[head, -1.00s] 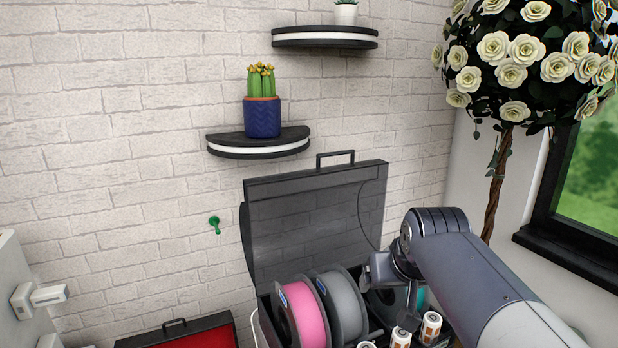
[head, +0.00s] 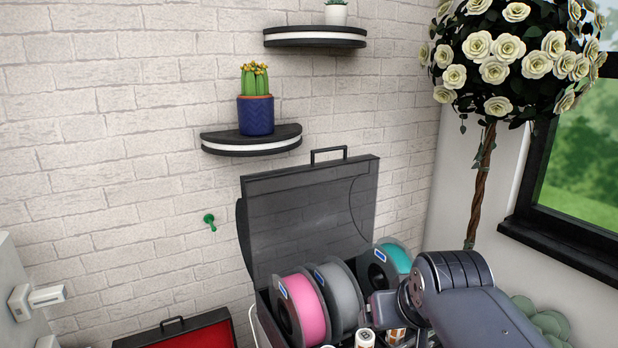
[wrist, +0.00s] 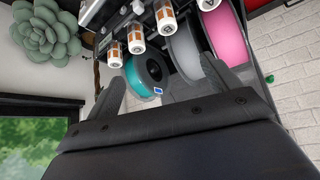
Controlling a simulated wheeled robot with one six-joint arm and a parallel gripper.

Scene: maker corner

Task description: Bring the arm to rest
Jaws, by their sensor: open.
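My arm shows at the lower right in the head view, in front of the open dark case; its end there is cut off or hidden. My gripper (wrist: 168,92) shows in the wrist view with its two dark fingers apart and nothing between them touching both. Beyond the fingers is a teal spool (wrist: 133,78), which also shows in the head view (head: 398,258). A grey spool (head: 338,298) and a pink spool (head: 304,310) stand beside it in the case.
The open case has a clear lid (head: 310,215) against the brick wall. Several white-and-orange cylinders (wrist: 168,18) line its front. A red box (head: 190,334) lies left. Shelves (head: 250,142) with a cactus (head: 255,100) hang above. A flowering tree (head: 482,185) and window stand right.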

